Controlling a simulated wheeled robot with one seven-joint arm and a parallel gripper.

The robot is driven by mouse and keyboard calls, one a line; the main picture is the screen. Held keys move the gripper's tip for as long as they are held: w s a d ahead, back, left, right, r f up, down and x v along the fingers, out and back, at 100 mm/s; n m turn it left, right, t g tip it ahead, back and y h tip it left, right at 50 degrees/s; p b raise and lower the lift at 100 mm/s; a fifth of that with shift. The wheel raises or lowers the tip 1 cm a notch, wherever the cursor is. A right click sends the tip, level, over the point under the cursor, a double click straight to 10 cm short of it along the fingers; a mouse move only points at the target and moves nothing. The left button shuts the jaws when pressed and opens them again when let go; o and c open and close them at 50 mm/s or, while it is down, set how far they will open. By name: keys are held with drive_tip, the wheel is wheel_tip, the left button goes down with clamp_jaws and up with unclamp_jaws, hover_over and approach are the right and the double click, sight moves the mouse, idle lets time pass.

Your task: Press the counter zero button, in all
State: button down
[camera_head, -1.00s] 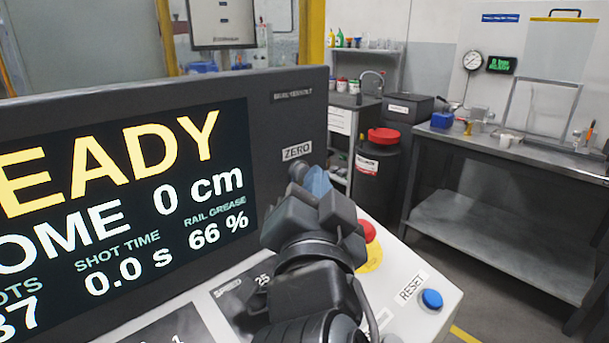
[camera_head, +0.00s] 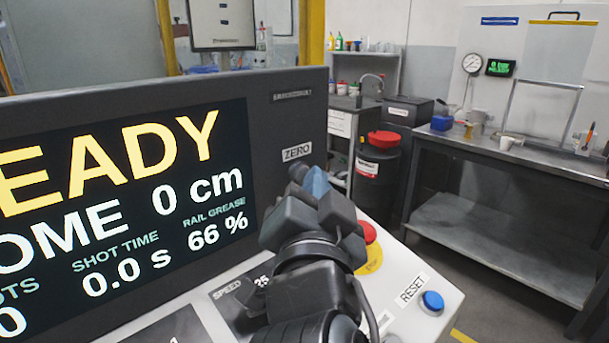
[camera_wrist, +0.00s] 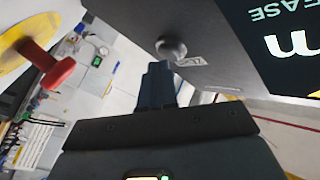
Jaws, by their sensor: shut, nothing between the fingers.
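The counter zero button is a dark round knob (camera_head: 297,168) on the dark display panel, under the ZERO label (camera_head: 297,151). In the wrist view the button (camera_wrist: 171,48) sits just beyond my fingertips. My gripper (camera_head: 317,181) is shut and empty, its blue fingertips pointing at the button. The tips also show in the wrist view (camera_wrist: 157,70), very close to the button; I cannot tell whether they touch it. The screen (camera_head: 120,190) shows READY, HOME 0 cm, and a shots figure ending in 0, partly cut off at the left edge.
A red mushroom button (camera_head: 368,232) on a yellow base and a blue RESET button (camera_head: 432,302) stand on the white console right of my gripper.

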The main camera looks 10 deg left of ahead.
drive_tip(key=shift+s+d, duration=0.4)
drive_tip(key=shift+d, duration=0.1)
drive_tip(key=shift+s+d, duration=0.8)
drive_tip(key=shift+d, duration=0.2)
drive_tip(key=shift+s+d, duration=0.75)
drive_tip(key=shift+d, duration=0.25)
